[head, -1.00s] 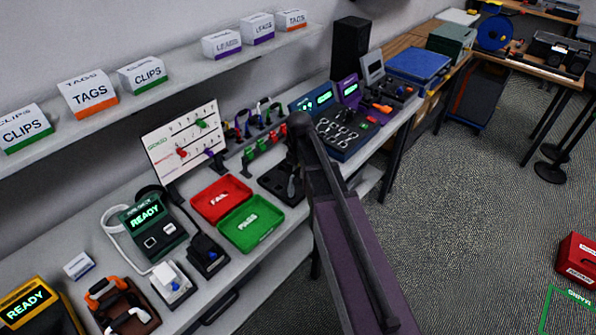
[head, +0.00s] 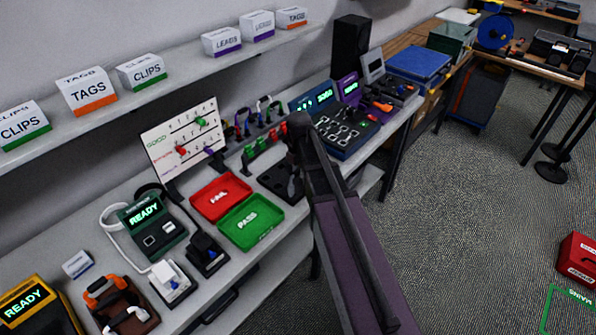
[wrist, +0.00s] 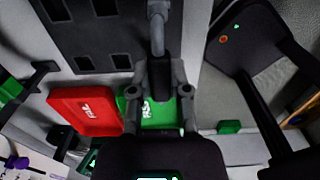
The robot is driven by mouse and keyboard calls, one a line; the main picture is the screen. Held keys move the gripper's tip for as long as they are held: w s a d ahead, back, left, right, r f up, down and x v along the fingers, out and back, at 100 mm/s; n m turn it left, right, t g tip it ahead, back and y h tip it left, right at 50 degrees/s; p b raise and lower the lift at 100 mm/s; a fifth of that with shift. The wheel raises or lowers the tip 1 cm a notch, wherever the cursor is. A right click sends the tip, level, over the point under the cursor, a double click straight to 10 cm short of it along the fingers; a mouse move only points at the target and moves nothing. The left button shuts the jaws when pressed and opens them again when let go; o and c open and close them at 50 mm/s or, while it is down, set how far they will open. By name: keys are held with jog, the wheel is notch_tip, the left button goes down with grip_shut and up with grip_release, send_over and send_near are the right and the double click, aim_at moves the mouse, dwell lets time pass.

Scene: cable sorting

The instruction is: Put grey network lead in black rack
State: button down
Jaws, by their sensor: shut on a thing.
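My gripper (wrist: 160,98) is shut on the grey network lead (wrist: 157,28), between its two fingers in the wrist view. A dark plug part shows between the fingers and the grey cable runs up from it. In the head view my gripper (head: 296,150) is above the bench, right of the green tray, and the lead cannot be made out there. A dark slotted panel (wrist: 125,35), which looks like the black rack, lies at the upper left of the wrist view. A black block (head: 272,181) sits beside the green tray in the head view; I cannot tell if it is the same thing.
The red FAIL tray (head: 219,196) and green PASS tray (head: 250,222) lie on the bench. A stand of coloured leads (head: 262,125) is behind, with a white peg board (head: 170,150) to its left. Devices crowd the bench on both sides.

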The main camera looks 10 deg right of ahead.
jog(key=shift+f+b, duration=0.45)
jog(key=shift+f, duration=0.05)
dwell(0.8)
jog(key=c, duration=0.5)
grip_release()
jog(key=o, duration=0.5)
jog(key=shift+r, duration=0.15)
jog(key=shift+r+p, duration=3.9)
jog(key=shift+p, duration=0.1)
